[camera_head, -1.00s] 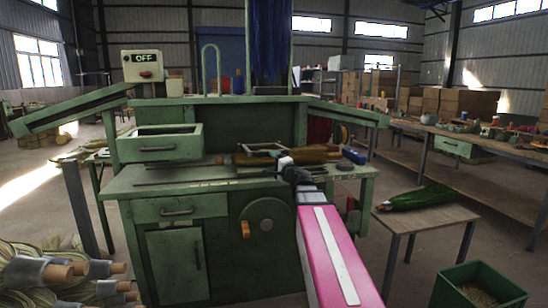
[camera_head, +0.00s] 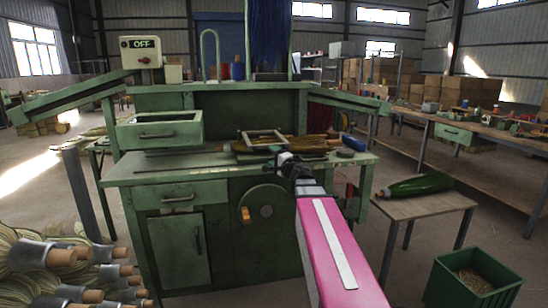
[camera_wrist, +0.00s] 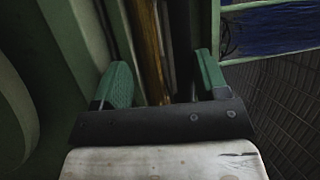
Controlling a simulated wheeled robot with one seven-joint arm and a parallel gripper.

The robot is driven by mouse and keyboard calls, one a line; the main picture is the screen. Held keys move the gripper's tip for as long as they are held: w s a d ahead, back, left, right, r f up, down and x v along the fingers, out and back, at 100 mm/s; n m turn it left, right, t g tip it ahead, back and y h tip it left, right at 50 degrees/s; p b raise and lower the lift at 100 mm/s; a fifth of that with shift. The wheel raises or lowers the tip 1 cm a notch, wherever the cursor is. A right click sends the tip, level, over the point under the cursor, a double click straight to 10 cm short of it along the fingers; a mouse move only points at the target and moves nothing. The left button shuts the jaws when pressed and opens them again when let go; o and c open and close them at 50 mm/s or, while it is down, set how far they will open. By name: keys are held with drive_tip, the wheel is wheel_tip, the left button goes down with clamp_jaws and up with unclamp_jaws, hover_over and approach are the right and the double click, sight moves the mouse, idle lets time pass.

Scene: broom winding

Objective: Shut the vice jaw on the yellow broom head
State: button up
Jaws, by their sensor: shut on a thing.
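The yellow broom head (camera_head: 314,143) lies flat across the green bench top. The vice's light metal frame (camera_head: 262,137) sits around or over its left part; I cannot tell how close the jaw is to it. My gripper (camera_head: 291,165) is at the bench's front edge, just in front of the broom head and partly hiding the vice. In the wrist view, my gripper's green finger pads (camera_wrist: 165,80) stand apart, with a brown-yellow strip and dark bars between or beyond them. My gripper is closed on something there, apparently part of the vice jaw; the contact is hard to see.
A tray drawer (camera_head: 160,129) stands left on the bench. A handwheel (camera_head: 265,210) is on the bench front. A green broom head (camera_head: 420,184) lies on a small table at right, above a green bin (camera_head: 474,278). Several brooms (camera_head: 60,260) are stacked front left.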

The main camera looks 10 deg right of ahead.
drive_tip(key=shift+w+f, duration=0.1)
drive_tip(key=shift+w, duration=0.1)
drive_tip(key=shift+c, duration=0.4)
drive_tip(key=shift+d, duration=0.1)
drive_tip(key=v, duration=1.1)
drive_tip(key=shift+s, duration=0.1)
drive_tip(key=s+a+f+n+g, duration=0.35)
drive_tip(key=a+f+g, duration=0.2)
drive_tip(key=f, duration=0.45)
drive_tip(key=s+a+f+n+g, duration=0.2)
drive_tip(key=a+f+n+g, duration=0.35)
drive_tip(key=f, duration=0.45)
drive_tip(key=s+d+f+n+g+h, duration=0.1)
drive_tip(key=s+f+n+g+h, duration=0.2)
drive_tip(key=s+f+g+h, duration=0.4)
drive_tip(key=s+f, duration=0.3)
drive_tip(key=f, duration=0.4)
drive_tip(key=shift+s+d+f+n+h, duration=0.2)
drive_tip(key=shift+s+f+n+h, duration=0.1)
drive_tip(key=shift+f+h, duration=0.1)
